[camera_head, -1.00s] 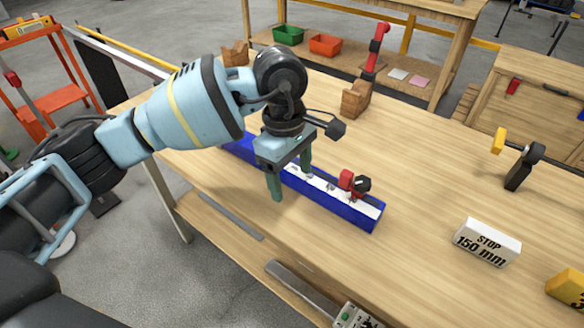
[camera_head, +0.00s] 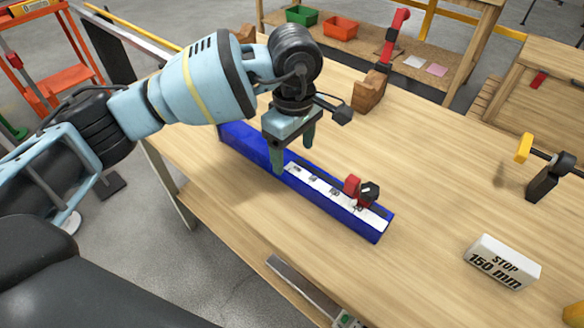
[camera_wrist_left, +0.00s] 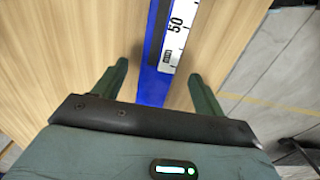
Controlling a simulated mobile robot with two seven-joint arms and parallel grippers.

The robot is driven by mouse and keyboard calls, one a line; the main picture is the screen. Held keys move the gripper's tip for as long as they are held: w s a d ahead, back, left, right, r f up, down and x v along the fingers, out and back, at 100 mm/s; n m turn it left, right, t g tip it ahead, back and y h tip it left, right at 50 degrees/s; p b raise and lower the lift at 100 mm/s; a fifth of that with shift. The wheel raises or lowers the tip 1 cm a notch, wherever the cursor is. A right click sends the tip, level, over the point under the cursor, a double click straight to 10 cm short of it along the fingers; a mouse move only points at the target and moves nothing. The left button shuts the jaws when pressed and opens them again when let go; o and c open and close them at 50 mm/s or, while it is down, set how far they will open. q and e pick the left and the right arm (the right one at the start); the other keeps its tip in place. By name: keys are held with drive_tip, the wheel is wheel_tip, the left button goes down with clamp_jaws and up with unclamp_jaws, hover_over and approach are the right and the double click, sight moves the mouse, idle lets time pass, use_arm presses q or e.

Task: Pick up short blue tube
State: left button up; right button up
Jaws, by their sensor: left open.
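A long blue bar (camera_head: 330,200) with a white scale strip lies on the wooden table; it is the only blue tube-like thing I can make out, and no separate short tube shows clearly. My left gripper (camera_head: 293,158) is open over the bar's middle, pointing down, its fingers on either side of the bar. In the left wrist view the blue bar (camera_wrist_left: 153,84) lies between the open fingers of the gripper (camera_wrist_left: 158,72), with bare wood beside it. Whether the fingers touch the bar cannot be told. Nothing is held. My right gripper is not in view.
A red and black stop (camera_head: 362,191) sits on the bar's near right part. A white block marked STOP 150 mm (camera_head: 502,262) stands at the right. The middle of the table (camera_head: 440,170) is clear.

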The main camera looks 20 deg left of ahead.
sight(292, 162)
use_arm(q)
drive_tip(key=f, duration=0.5)
drive_tip(key=shift+w+a+f, duration=0.1)
drive_tip(key=shift+w+a, duration=0.05)
drive_tip(key=shift+a, duration=0.1)
clamp_jaws()
drive_tip(key=shift+w+r, duration=0.1)
drive_tip(key=shift+r, duration=0.1)
idle(0.3)
